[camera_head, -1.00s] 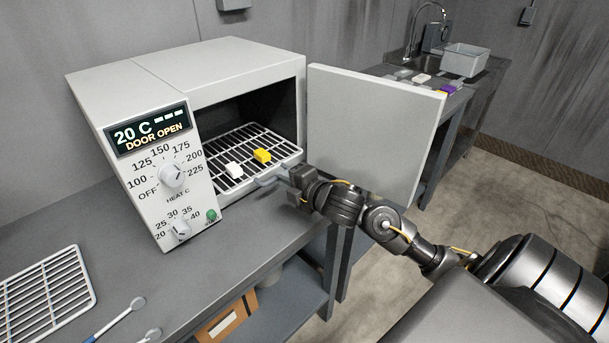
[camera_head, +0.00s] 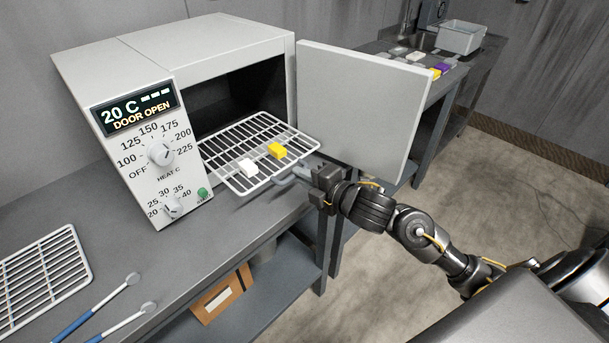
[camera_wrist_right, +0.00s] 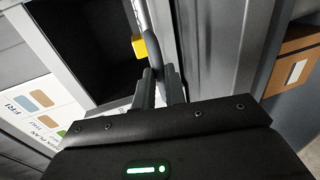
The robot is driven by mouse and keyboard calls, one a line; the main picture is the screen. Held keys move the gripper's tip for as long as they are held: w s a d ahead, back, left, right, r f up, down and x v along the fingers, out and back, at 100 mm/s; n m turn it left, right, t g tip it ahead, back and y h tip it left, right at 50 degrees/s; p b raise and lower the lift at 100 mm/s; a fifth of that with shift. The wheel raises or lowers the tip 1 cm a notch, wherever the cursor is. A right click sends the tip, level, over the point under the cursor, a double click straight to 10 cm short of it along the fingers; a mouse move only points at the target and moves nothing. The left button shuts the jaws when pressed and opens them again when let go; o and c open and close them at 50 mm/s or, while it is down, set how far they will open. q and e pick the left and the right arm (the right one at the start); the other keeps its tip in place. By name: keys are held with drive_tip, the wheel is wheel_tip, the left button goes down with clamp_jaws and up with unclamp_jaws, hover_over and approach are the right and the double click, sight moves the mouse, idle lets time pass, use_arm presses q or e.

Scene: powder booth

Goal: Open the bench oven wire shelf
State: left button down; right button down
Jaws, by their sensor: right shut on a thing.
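The bench oven (camera_head: 190,75) stands on the bench with its door (camera_head: 360,105) swung open to the right. Its display reads 20 C, DOOR OPEN. The wire shelf (camera_head: 225,150) is drawn partly out of the dark opening. A white block (camera_head: 247,167) and a yellow block (camera_head: 277,150) rest on it near its front. My right gripper (camera_head: 312,177) is shut on the grey handle (camera_head: 284,181) at the shelf's front. In the right wrist view the fingers (camera_wrist_right: 160,88) close around the handle, with the yellow block (camera_wrist_right: 139,48) beyond. My left gripper is not in view.
A second wire rack (camera_head: 45,265) and two blue-handled tools (camera_head: 100,310) lie on the bench at the lower left. A cardboard box (camera_head: 222,297) sits on the shelf below. A table behind the door holds a grey bin (camera_head: 462,38) and several small blocks.

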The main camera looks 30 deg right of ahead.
drive_tip(key=c, duration=1.8)
unclamp_jaws()
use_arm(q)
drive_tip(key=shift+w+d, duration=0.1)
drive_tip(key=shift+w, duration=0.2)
use_arm(e)
drive_tip(key=shift+o, duration=0.4)
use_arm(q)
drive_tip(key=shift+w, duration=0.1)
use_arm(e)
drive_tip(key=shift+s+d, duration=0.1)
drive_tip(key=shift+s, duration=0.05)
